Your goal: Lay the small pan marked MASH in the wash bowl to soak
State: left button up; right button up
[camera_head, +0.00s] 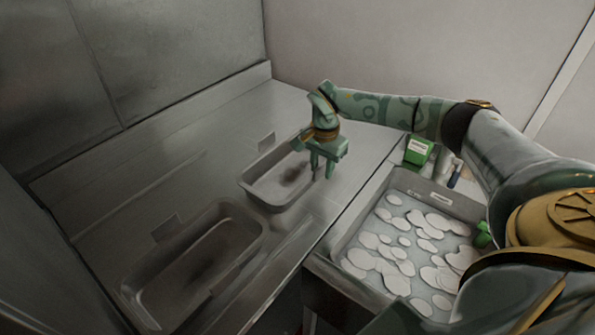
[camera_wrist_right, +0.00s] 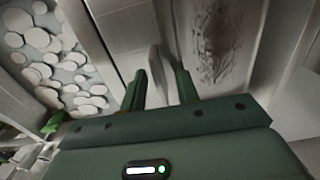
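The smaller metal pan (camera_head: 262,200) sits on the steel counter, with dark residue inside. In the right wrist view its residue-covered inside (camera_wrist_right: 215,45) shows close by. No MASH lettering is legible. My right gripper (camera_head: 322,172) points down at the pan's right end. In the right wrist view the gripper (camera_wrist_right: 166,84) has its fingers apart, with a pale rim-like edge (camera_wrist_right: 156,68) between them; I cannot tell whether they touch it. The wash bowl (camera_head: 345,233) is a grey basin at the right, holding water with white foam patches. My left gripper is out of view.
A larger pan (camera_head: 140,283) with dark residue stands at the front left of the counter (camera_head: 300,110). Small cards (camera_head: 267,142) stand behind both pans. A green box (camera_head: 418,151) and small bottles (camera_head: 455,176) stand behind the wash bowl. A wall closes the back.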

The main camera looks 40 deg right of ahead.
jog(key=shift+d, duration=0.1)
jog(key=c, duration=0.5)
grip_shut()
jog(key=shift+w+r, duration=0.1)
notch_tip(320, 180, up, 12)
jog(key=p, duration=1.1)
